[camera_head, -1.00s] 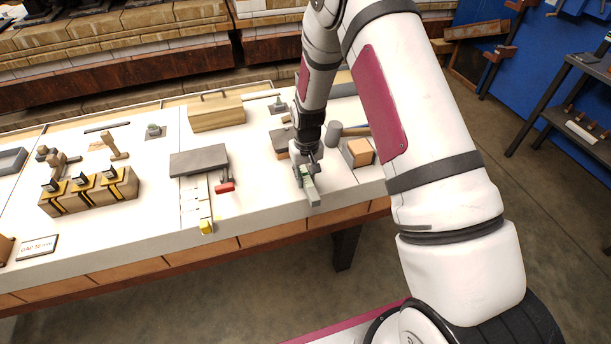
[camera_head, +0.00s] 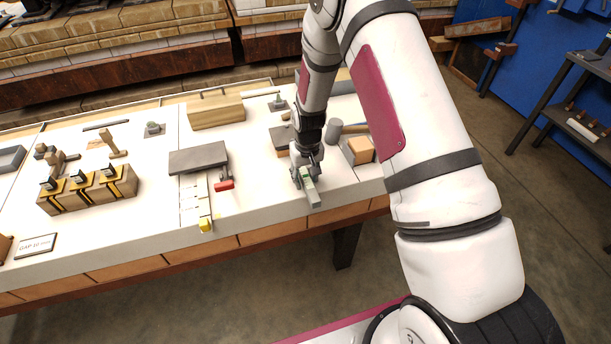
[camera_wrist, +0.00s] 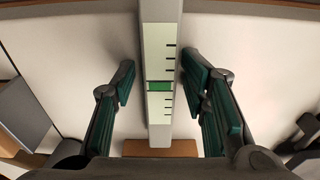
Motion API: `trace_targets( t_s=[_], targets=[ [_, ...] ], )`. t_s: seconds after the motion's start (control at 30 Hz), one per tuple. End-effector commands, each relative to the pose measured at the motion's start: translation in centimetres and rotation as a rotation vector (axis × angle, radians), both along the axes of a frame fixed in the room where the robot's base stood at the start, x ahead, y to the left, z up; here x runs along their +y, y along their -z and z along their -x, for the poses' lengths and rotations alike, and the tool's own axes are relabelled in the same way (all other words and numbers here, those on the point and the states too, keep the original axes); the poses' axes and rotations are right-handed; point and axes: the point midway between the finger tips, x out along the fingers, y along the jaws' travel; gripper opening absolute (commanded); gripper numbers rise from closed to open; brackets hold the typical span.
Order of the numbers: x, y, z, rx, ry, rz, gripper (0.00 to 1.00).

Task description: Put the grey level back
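The grey level (camera_wrist: 160,105) is a long pale bar with a green vial and dark marks. In the head view the grey level (camera_head: 312,194) points toward the table's front edge, partly hidden under my gripper (camera_head: 306,168). In the wrist view my gripper (camera_wrist: 158,72) has its green-padded fingers on both sides of the level. A clear gap shows on the left side and a smaller one on the right, so the fingers look open around it. A brown block (camera_wrist: 160,148) shows beyond the level's lower end.
A grey cylinder (camera_head: 334,131) and a wooden block (camera_head: 358,151) stand close right of my gripper. A dark slab (camera_head: 199,158) and a red-handled tool (camera_head: 224,184) lie to the left. A wooden rack (camera_head: 88,192) stands further left.

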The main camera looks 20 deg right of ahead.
Motion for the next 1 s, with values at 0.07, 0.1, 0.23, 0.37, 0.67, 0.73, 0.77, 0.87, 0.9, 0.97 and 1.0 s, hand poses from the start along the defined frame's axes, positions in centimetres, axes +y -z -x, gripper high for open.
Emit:
trace_targets(
  t_s=[0.07, 0.1, 0.23, 0.37, 0.67, 0.73, 0.77, 0.87, 0.9, 0.97, 1.0],
  targets=[
    [0.1, 0.1, 0.0, 0.001, -0.001, -0.001, 0.43],
    [0.1, 0.0, 0.0, 0.001, -0.001, -0.001, 0.43],
    [0.1, 0.0, 0.0, 0.001, -0.001, -0.001, 0.43],
    [0.1, -0.5, 0.1, 0.000, -0.001, -0.001, 0.43],
    [0.1, -5.6, 0.2, -0.004, -0.001, -0.001, 0.43],
    [0.1, -7.2, 0.4, -0.004, -0.001, -0.001, 0.43],
    [0.1, -7.8, 0.5, -0.004, -0.001, -0.001, 0.43],
    [0.1, -9.7, 0.6, -0.003, -0.001, 0.000, 0.43],
    [0.1, -10.4, 0.6, -0.004, -0.001, 0.000, 0.43],
    [0.1, -11.3, 0.7, -0.002, -0.001, 0.000, 0.43],
    [0.1, -11.8, 0.8, -0.003, -0.001, 0.000, 0.43]
  ],
)
